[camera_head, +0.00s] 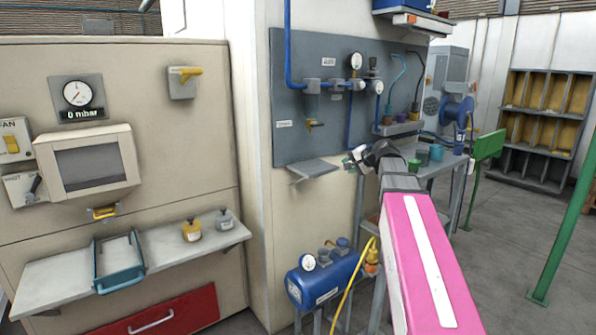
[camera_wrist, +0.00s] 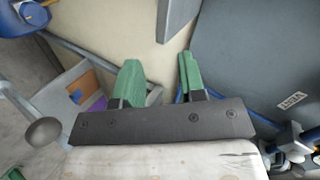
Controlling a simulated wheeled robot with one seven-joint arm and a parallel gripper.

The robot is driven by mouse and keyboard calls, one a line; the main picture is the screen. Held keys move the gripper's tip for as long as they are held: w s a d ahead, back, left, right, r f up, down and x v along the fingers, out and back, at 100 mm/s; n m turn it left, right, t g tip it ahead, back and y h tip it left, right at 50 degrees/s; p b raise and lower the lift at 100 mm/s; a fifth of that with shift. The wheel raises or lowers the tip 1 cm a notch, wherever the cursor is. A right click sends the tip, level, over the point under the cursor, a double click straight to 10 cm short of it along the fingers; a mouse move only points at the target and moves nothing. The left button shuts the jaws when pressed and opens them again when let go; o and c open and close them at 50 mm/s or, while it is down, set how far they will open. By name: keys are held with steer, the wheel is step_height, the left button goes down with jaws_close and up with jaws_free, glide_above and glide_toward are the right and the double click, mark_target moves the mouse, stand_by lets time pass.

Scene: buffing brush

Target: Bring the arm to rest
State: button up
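My arm (camera_head: 425,255), with a pink link, reaches up from the bottom right of the head view. My gripper (camera_head: 350,162) is at its far end, in front of the lower right part of the grey wall panel (camera_head: 300,110). It looks small and partly hidden by the wrist there. In the wrist view, my gripper (camera_wrist: 162,75) shows two green fingers with a clear gap between them. Nothing is between the fingers. The gripper touches nothing that I can make out.
A blue tank (camera_head: 325,280) with a gauge stands below and left of my arm. A grey side table (camera_head: 440,165) with cups is just behind the wrist. A shelf (camera_head: 70,280) with a blue tray (camera_head: 118,262) is at left. Green posts (camera_head: 562,235) stand at right, with open floor between.

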steer(key=s+a+f+n+g+h, duration=0.1)
steer(key=s+f+n+g+h, duration=0.15)
steer(key=s+f, duration=0.65)
steer(key=s+a+f+n+g+h, duration=0.1)
steer(key=s+f+g, duration=0.15)
steer(key=f, duration=1.25)
steer(key=s+f+n+g+h, duration=0.3)
steer(key=s+f+n+g, duration=0.1)
steer(key=s+f, duration=1)
steer(key=shift+d+f+g+h, duration=0.25)
steer(key=shift+d+g+h, duration=0.05)
steer(key=shift+d+h, duration=0.1)
